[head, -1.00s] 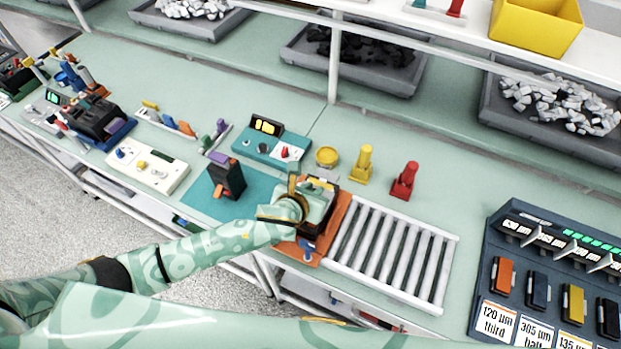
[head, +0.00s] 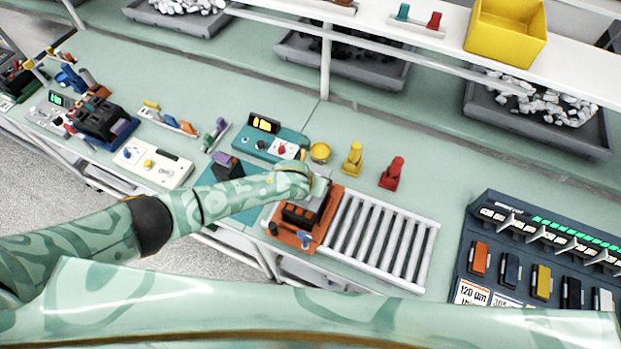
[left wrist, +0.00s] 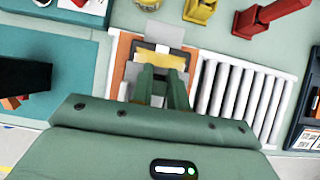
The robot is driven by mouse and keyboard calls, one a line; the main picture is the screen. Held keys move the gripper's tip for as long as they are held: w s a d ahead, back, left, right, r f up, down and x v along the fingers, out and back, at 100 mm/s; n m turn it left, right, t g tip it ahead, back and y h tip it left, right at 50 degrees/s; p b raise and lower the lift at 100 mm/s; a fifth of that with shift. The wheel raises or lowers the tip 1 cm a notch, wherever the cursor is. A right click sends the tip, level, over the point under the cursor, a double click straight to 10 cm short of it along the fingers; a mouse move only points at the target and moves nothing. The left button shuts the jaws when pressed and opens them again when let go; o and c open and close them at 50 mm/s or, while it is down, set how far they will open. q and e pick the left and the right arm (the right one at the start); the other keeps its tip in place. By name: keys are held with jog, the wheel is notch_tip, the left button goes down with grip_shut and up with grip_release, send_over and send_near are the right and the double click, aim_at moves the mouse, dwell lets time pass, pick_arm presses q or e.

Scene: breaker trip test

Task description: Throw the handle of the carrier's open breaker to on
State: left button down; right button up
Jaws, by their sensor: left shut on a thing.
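The orange carrier (head: 287,238) sits at the left end of a roller track. A dark breaker (head: 302,213) stands on it, with a blue part (head: 305,237) at the carrier's front. My left gripper (head: 305,181) is at the breaker's far side, its fingers largely hidden in the head view. In the left wrist view the green fingers (left wrist: 163,85) are close together over the carrier (left wrist: 122,60), beside a yellow strip (left wrist: 168,61) and a grey plate (left wrist: 158,32). They are shut on what appears to be the breaker's handle, which they mostly cover. My right gripper is out of view.
White rollers (head: 385,238) extend right of the carrier. Yellow (head: 352,160) and red (head: 392,173) upright objects and a teal meter box (head: 270,140) stand behind. A black block (head: 228,167) is left, partly behind my arm. A dark rack (head: 550,250) stands right.

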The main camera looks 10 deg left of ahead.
pick_arm(q)
jog(key=c, duration=1.6)
grip_release()
jog(key=shift+c, duration=0.2)
jog(key=p+v, duration=0.4)
jog(key=v, duration=1.2)
jog(key=shift+s, duration=0.15)
jog(key=shift+r, duration=0.1)
